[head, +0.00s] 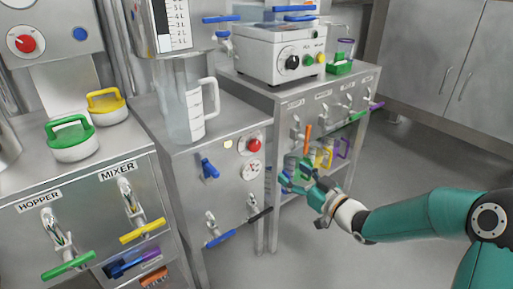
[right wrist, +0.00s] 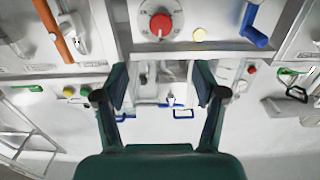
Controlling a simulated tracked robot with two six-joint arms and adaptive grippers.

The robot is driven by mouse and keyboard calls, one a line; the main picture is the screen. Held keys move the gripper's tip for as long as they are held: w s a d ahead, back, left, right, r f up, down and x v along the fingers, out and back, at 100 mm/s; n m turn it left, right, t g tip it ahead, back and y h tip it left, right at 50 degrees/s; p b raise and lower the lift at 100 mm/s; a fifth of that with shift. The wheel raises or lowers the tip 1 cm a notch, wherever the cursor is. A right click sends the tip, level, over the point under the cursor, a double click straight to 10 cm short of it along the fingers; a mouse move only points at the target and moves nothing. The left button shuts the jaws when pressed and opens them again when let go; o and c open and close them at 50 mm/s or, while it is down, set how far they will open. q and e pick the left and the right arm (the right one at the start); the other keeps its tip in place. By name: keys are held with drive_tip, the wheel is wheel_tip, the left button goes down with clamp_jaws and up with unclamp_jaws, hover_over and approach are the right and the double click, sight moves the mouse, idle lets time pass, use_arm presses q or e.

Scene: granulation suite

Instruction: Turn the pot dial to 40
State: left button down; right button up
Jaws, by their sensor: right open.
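A red dial (head: 253,145) sits on the front of the middle steel cabinet. In the right wrist view the red dial (right wrist: 160,24) has a pale scale ring, and a white mark points toward the picture's bottom; its numbers are too small to read. A black dial (head: 292,62) is on the white machine. No pot label is readable, so I cannot tell which is the pot dial. My right gripper (head: 297,181) is to the right of the red dial, apart from it. In the wrist view the gripper (right wrist: 162,91) is open and empty. My left gripper is out of view.
Close to the red dial are a yellow lamp (head: 228,143), a blue lever (head: 209,168) and a round gauge (head: 250,170). A clear jug (head: 186,110) stands on that cabinet. The right cabinet has several coloured valve handles. The floor (head: 400,165) at right is open.

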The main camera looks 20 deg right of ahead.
sight(256, 148)
drive_tip(key=b+x, duration=0.2)
drive_tip(key=x, duration=1.4)
drive_tip(key=shift+w+a+f+b, duration=0.15)
drive_tip(key=shift+b, duration=0.2)
drive_tip(key=c, duration=1.1)
drive_tip(key=shift+f+n+b, duration=0.1)
drive_tip(key=shift+n+b, duration=0.4)
drive_tip(key=shift+n, duration=0.1)
drive_tip(key=shift+c, duration=0.2)
drive_tip(key=shift+n, duration=0.3)
drive_tip(key=o, duration=1.1)
drive_tip(key=shift+o, duration=0.2)
